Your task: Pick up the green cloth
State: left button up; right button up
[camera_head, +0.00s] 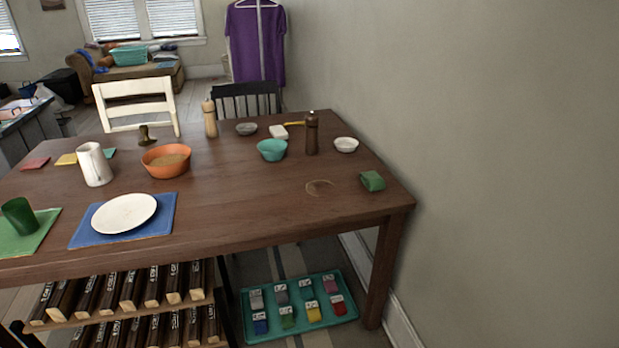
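A small folded green item that looks like the green cloth (372,181) lies on the wooden table (240,205), close to its right edge. It is a compact bundle with nothing on top of it. A faint ring mark (320,187) is on the tabletop to its left. Neither of my grippers is in view.
A white bowl (346,145), dark mill (311,133) and teal bowl (272,150) stand behind and left of the cloth. A white plate (125,213) on a blue mat (83,236) is front left. A wall (500,170) borders the right; a teal tray (262,336) lies below.

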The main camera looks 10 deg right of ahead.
aim_at(373, 181)
jog(key=u, duration=1.1)
jog(key=i, duration=1.15)
jog(key=z, duration=2.55)
